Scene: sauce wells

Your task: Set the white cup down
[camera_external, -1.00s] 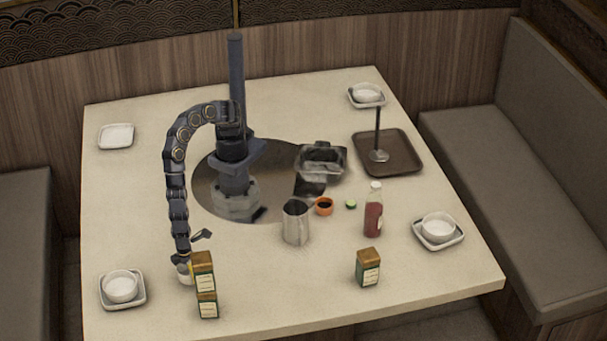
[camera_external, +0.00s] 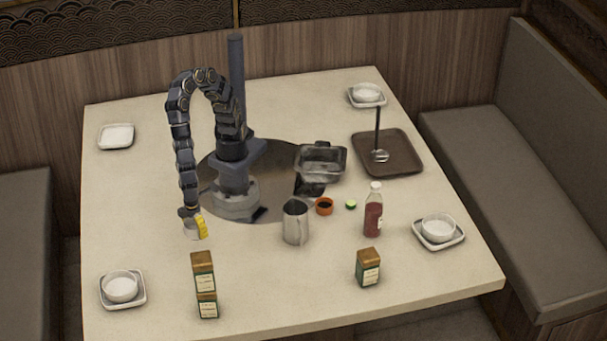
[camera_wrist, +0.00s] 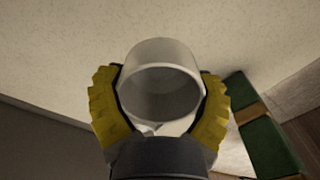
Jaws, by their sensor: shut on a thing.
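My gripper (camera_external: 195,222) is shut on a white cup (camera_external: 190,231) on the left side of the table, behind two stacked green boxes. In the wrist view, my gripper's yellow fingers (camera_wrist: 160,105) press on both sides of the cup (camera_wrist: 160,82), and its wide rim shows. I cannot tell how far the cup is above the table (camera_external: 140,205). An empty square white saucer (camera_external: 117,136) lies at the back left. Other saucers carry white cups at the front left (camera_external: 120,287), right (camera_external: 438,227) and back right (camera_external: 367,92).
The stacked green boxes (camera_external: 204,285) stand in front of my gripper; green also shows in the wrist view (camera_wrist: 265,135). A metal pitcher (camera_external: 295,223), red sauce bottle (camera_external: 373,212), another green box (camera_external: 368,267) and brown tray (camera_external: 400,160) stand to the right. The left side is mostly clear.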

